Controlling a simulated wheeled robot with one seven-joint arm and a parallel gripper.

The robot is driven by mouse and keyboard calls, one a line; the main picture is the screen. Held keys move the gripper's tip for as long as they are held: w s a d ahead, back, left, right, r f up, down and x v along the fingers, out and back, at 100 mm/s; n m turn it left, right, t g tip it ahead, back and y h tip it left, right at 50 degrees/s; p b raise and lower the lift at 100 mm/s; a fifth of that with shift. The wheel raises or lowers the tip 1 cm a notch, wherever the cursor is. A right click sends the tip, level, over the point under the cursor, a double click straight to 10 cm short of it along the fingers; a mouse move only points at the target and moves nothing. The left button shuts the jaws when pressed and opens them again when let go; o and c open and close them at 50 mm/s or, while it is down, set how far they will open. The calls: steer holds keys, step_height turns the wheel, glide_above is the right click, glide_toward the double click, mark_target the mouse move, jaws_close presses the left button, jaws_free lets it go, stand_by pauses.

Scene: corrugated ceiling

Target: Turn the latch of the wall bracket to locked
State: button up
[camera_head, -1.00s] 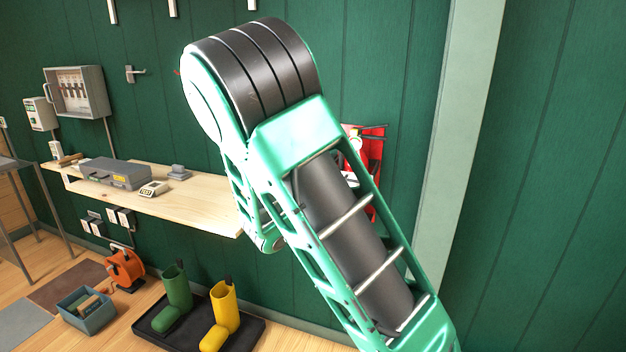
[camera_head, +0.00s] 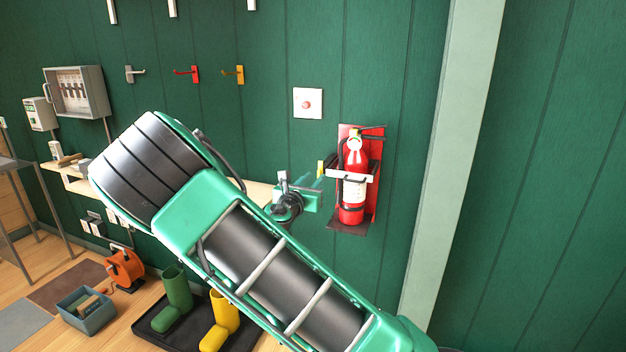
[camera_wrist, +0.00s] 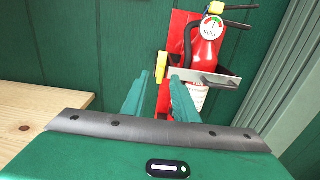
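The wall bracket has a red back plate (camera_head: 372,134) on the green wall and holds a red fire extinguisher (camera_head: 354,188). A pale strap (camera_head: 363,178) crosses the extinguisher's front; it also shows in the wrist view (camera_wrist: 190,74). A small yellow latch (camera_head: 320,168) is at the strap's left end. In the wrist view the latch (camera_wrist: 161,67) stands roughly upright. My gripper (camera_head: 321,183) is left of the bracket. In the wrist view its two teal fingers (camera_wrist: 156,82) are apart with nothing held between them. The latch appears just beyond the fingertips; I see no contact.
A wooden shelf (camera_head: 258,192) lies left of my gripper, partly behind my arm. A white plate with a red button (camera_head: 307,104) is on the wall above left of the bracket. A pale post (camera_head: 452,140) stands to the right. The wall between is clear.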

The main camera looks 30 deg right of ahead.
mark_target(318, 174)
steer(key=shift+x, duration=1.6)
